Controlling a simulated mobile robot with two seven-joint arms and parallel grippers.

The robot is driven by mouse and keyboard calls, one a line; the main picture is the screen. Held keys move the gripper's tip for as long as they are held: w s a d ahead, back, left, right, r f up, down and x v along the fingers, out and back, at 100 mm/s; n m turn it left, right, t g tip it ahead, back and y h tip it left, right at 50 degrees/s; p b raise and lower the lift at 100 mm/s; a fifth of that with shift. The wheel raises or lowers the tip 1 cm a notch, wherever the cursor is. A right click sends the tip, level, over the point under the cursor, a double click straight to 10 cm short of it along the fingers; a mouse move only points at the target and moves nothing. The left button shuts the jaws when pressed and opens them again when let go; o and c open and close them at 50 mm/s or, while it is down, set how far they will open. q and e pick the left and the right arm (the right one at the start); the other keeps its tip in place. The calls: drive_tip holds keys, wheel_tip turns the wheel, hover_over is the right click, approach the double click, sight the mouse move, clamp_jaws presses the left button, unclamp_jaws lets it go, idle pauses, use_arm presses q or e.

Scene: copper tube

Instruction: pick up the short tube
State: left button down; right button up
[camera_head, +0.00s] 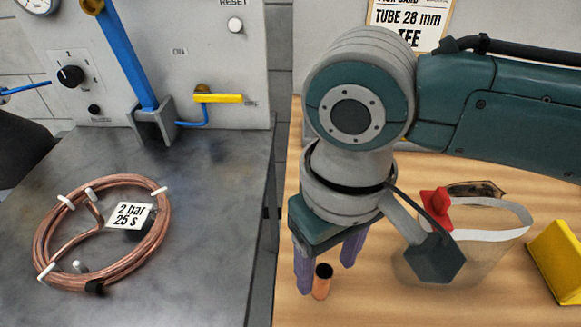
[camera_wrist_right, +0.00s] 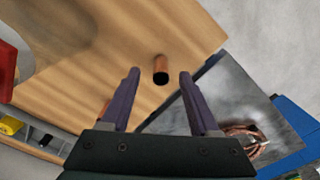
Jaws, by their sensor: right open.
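In the right wrist view the tube (camera_wrist_right: 160,72) lies in the gap between the two finger lines, near the tips, with space on both sides. My right gripper (camera_head: 328,276) points down with its purple fingers open, one on each side of the tube as seen from the head. No contact shows, and I cannot tell how far down the fingers reach along it. My left gripper is not in view.
Another copper-coloured piece (camera_wrist_right: 105,111) is partly hidden behind a finger. A clear bin with a white rim (camera_head: 490,234) and red clip stands right of the gripper, with a yellow block (camera_head: 556,262) beyond. A coil of copper tube (camera_head: 160,222) lies on the grey bench.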

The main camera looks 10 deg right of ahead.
sight(324, 271)
wheel_tip(324, 271, down, 3)
drive_tip(key=shift+a+f, duration=0.1)
drive_tip(key=shift+f, duration=0.1)
drive_tip(key=shift+c, duration=0.3)
clamp_jaws()
